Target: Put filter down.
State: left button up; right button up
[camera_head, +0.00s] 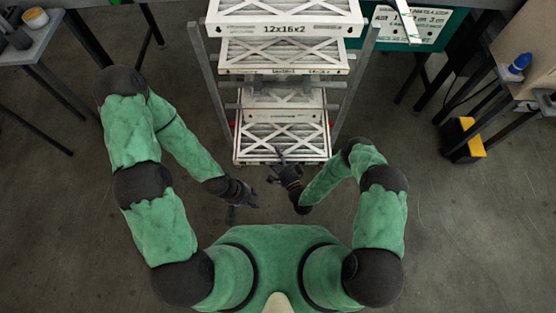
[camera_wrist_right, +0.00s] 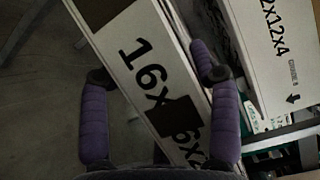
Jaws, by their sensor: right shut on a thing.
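The filter (camera_head: 300,130) is a flat white-framed panel with crossed bracing, on the lowest visible level of the rack. My right gripper (camera_head: 279,166) is at its near edge. In the right wrist view my right gripper (camera_wrist_right: 156,74) has its purple-padded fingers either side of a white filter edge (camera_wrist_right: 133,50) printed with "16x" and more digits, and is shut on it. A dark square patch covers part of the print. The filter's underside contact is hidden. My left gripper (camera_head: 243,206) is empty, left of and below the filter, its fingers apart.
A grey metal rack (camera_head: 203,75) holds several other filters above, the top one (camera_head: 285,29) marked 12x16x2. A table (camera_head: 40,50) stands at left, a bench (camera_head: 515,80) at right. The floor around my arms is clear.

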notch_tip(320, 180, down, 3)
jog(key=shift+s+f+b, duration=0.15)
jog(key=shift+f+b, duration=0.05)
jog(key=shift+b, duration=0.55)
jog(key=shift+f, duration=0.1)
jog(key=o, duration=1.3)
jog(key=shift+f, duration=0.1)
jog(key=shift+o, duration=0.2)
